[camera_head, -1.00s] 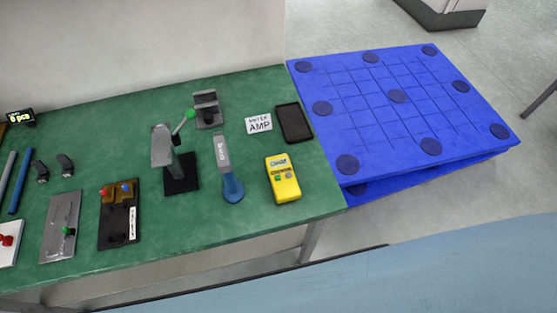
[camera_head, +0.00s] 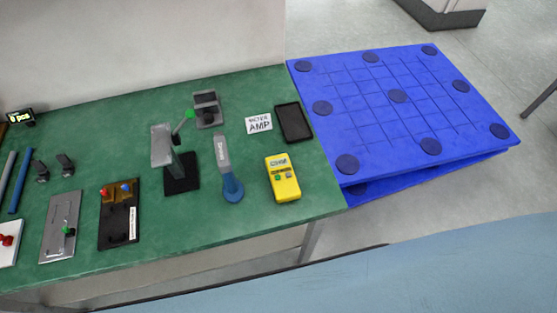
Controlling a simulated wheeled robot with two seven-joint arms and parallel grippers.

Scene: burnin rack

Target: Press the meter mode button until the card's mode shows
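The yellow meter (camera_head: 283,179) lies on the green bench near its right front corner. It has a small pale display at its top, with a green button (camera_head: 278,178) and a reddish button below it. A white card (camera_head: 258,123) behind the meter reads "METER AMP". Neither of my grippers shows in the head view, and nothing touches the meter.
On the green bench (camera_head: 150,105), a blue-handled tool (camera_head: 231,185) lies left of the meter, and a black tray (camera_head: 293,122) lies behind it. A stand with a green-knobbed lever (camera_head: 181,170) is further left. A blue pallet (camera_head: 400,110) is at right.

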